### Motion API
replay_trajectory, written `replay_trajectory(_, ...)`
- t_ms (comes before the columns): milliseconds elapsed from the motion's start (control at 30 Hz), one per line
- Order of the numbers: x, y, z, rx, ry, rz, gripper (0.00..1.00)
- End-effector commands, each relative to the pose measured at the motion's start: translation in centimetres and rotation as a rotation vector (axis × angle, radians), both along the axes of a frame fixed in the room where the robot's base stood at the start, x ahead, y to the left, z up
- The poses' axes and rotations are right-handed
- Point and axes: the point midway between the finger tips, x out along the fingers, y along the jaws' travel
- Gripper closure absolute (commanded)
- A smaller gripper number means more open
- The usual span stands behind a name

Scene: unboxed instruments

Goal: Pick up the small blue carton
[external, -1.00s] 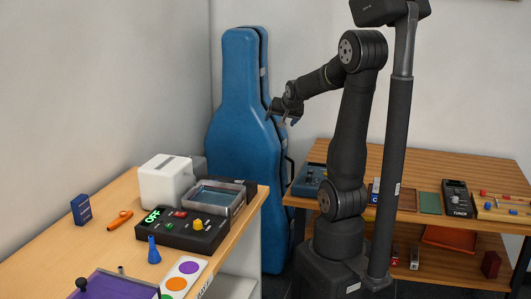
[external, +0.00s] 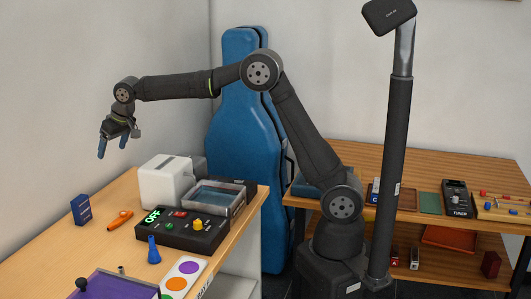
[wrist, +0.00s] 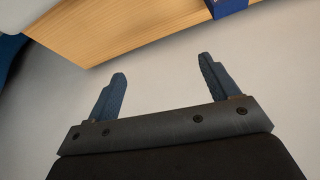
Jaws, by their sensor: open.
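The small blue carton (external: 81,209) stands upright on the left wooden table, near its back edge by the wall. In the wrist view a blue piece that looks like the carton (wrist: 227,6) shows at the top edge, mostly cut off. My gripper (external: 112,150) is open and empty, with its fingers pointing down. It is in the air above the table, higher than the carton and to its right in the picture. In the wrist view both blue fingers (wrist: 161,88) stand apart with nothing between them.
On the left table (external: 62,257), an orange tool (external: 120,220) lies right of the carton. A white box (external: 165,182), a black control panel (external: 186,238), a clear-walled tray (external: 217,197) and a blue flask-like piece (external: 153,250) stand further right. The wall is close behind the carton.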

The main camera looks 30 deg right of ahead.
Motion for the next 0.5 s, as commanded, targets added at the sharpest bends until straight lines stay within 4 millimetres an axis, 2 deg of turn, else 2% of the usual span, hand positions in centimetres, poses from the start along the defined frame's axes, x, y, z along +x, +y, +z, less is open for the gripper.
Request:
replay_trajectory(33,-2.1,2.8,-0.4,-0.014,0.006,0.048,0.2)
replay_trajectory(100,-4.4,5.4,-0.7,-0.031,0.012,0.098,0.2)
replay_trajectory(200,-6.8,7.9,-1.1,-0.048,0.017,0.146,0.2)
replay_trajectory(333,-8.2,9.3,-1.5,-0.06,0.021,0.174,0.2)
replay_trajectory(500,-7.7,10.0,-3.8,-0.064,0.023,0.175,0.2)
